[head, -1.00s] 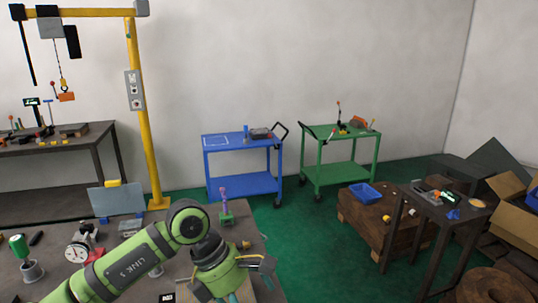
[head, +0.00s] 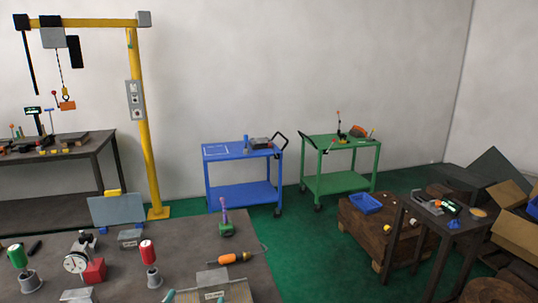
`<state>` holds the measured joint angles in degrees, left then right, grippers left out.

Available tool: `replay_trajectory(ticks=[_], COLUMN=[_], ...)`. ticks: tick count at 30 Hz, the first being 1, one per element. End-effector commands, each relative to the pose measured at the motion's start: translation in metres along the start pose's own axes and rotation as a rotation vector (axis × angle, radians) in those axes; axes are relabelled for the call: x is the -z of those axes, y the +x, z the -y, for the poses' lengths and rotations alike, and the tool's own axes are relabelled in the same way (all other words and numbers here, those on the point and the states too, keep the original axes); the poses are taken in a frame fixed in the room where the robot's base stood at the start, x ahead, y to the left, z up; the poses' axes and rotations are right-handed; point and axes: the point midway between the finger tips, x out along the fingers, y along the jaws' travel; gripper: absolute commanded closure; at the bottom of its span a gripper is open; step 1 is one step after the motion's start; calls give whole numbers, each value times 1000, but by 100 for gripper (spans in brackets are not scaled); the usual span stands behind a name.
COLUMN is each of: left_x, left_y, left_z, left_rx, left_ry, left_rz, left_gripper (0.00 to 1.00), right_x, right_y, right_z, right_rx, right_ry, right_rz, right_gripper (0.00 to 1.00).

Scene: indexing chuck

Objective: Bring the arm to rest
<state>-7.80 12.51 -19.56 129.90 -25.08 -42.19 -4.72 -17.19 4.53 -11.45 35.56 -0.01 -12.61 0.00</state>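Neither of my grippers shows clearly in the head view now, and no arm crosses the picture. The grey workbench (head: 190,232) in front of me lies open to view. On it stand a dial gauge (head: 75,263), a red block (head: 95,271), a green-handled tool (head: 17,257) and a red-handled tool (head: 148,252) in round bases. An orange-handled tool (head: 234,258) lies near the right edge, beside a grey block (head: 212,278). A thin teal piece at the bottom edge is cut off, and I cannot tell what it is.
A blue cart (head: 242,193) and a green cart (head: 338,184) stand by the back wall. A yellow hoist post (head: 145,150) rises at the left. A dark side table (head: 438,215), a blue bin (head: 365,203) and boxes (head: 518,232) crowd the right. Green floor lies clear between.

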Motion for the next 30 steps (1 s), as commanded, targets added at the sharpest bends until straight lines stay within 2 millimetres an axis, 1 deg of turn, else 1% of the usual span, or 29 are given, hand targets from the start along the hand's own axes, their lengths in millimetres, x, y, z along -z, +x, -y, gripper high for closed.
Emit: replay_trajectory(ticks=[1,2,3,5,6,9,12,14,15,19,20,21,24,29,30], left_x=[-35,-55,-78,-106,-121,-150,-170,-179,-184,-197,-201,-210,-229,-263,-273], left_y=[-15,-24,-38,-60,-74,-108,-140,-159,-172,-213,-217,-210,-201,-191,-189], left_z=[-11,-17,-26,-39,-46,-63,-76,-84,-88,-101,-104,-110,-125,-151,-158], left_rx=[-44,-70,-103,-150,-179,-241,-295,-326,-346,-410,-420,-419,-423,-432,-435], left_ry=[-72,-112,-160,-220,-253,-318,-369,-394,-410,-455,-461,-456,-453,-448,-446], left_rz=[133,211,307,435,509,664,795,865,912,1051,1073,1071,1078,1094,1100], left_gripper=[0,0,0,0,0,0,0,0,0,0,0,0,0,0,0], right_x=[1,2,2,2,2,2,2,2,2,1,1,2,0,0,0], right_y=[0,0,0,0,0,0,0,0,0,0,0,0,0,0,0], right_z=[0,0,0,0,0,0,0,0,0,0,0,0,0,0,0], right_rx=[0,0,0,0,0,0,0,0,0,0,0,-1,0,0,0], right_ry=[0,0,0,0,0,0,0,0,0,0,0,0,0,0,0], right_rz=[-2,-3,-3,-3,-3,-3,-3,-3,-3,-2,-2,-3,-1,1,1], right_gripper=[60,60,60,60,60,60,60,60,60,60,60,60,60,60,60])
